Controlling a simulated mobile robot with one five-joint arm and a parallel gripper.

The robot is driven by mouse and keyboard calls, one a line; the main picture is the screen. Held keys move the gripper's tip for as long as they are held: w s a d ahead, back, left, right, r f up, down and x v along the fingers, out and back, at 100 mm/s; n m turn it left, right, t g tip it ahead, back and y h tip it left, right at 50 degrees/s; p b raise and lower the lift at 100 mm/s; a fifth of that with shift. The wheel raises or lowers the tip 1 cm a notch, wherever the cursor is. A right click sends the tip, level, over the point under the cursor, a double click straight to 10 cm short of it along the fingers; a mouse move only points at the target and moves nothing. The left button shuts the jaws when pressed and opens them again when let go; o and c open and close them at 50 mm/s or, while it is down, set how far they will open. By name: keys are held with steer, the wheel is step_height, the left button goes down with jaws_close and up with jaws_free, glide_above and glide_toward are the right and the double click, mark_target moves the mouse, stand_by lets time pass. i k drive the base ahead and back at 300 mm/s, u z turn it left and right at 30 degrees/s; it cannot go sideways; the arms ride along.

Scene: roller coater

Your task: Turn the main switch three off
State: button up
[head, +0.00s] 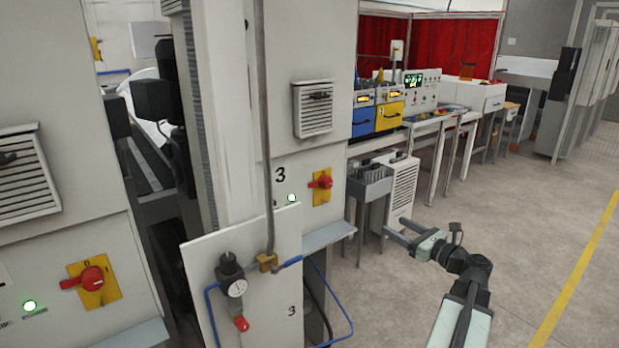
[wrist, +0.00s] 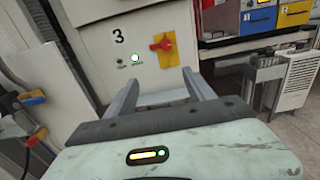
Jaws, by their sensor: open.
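In the wrist view the red handle (wrist: 161,44) and yellow plate (wrist: 170,62) are ahead, beyond the fingers, and the green lamp (wrist: 135,60) glows. My gripper (head: 388,226) is open and empty, in front of and to the right of the cabinet in the head view. Its fingers (wrist: 163,84) are apart from the switch.
Another red switch on a yellow plate (head: 92,283) is on the left cabinet. A grey ledge (head: 330,236) juts below the switch. Open floor (head: 540,230) lies at right.

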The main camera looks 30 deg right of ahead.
mark_target(324, 181)
steer(key=i, duration=0.9)
steer(key=z, duration=0.05)
